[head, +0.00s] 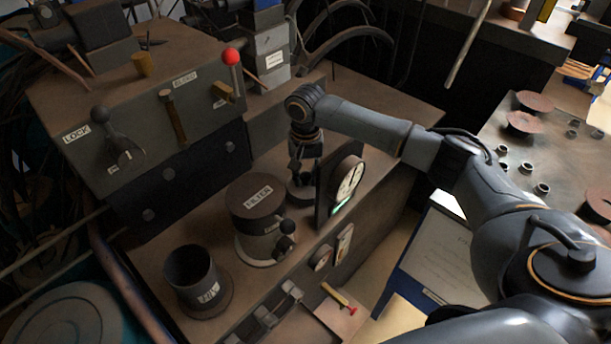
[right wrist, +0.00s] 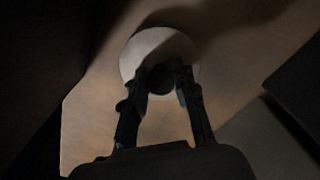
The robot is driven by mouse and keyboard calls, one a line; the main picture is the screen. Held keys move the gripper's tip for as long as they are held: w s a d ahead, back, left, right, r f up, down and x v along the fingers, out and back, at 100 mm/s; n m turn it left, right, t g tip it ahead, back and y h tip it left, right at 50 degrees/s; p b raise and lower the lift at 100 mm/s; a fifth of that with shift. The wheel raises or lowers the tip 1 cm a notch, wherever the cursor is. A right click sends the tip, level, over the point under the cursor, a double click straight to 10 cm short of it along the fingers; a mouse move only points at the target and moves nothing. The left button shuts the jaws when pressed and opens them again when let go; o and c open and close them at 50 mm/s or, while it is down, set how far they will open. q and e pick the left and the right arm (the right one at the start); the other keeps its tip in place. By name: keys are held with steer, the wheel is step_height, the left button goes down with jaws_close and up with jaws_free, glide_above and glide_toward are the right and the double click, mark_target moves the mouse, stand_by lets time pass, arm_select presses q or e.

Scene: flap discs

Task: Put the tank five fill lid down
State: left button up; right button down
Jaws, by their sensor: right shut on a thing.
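My right gripper (head: 304,176) points down behind the dial gauge and is shut on the knob of a round lid (head: 294,192). In the right wrist view my gripper's fingers (right wrist: 164,78) close on a dark knob in the middle of a pale round disc (right wrist: 137,48). The lid is at or just above the bench top; I cannot tell whether it touches. The gauge hides part of it. An open dark cylinder with a fill label (head: 193,268) stands at the front left, uncovered. My left gripper is not in view.
A filter canister (head: 256,205) stands between the open cylinder and the lid. The upright dial gauge (head: 343,190) stands just right of the lid. A lever box (head: 130,90) rises at the back left. Bare bench top (head: 385,118) lies to the right behind my arm.

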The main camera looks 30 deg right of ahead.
mark_target(305, 175)
steer(key=shift+f, duration=0.1)
steer(key=c, duration=1.1)
jaws_free()
steer(key=shift+f, duration=0.1)
steer(key=shift+o, duration=0.2)
steer(key=shift+r, duration=0.3)
step_height(305, 175, up, 12)
steer(key=shift+f, duration=0.15)
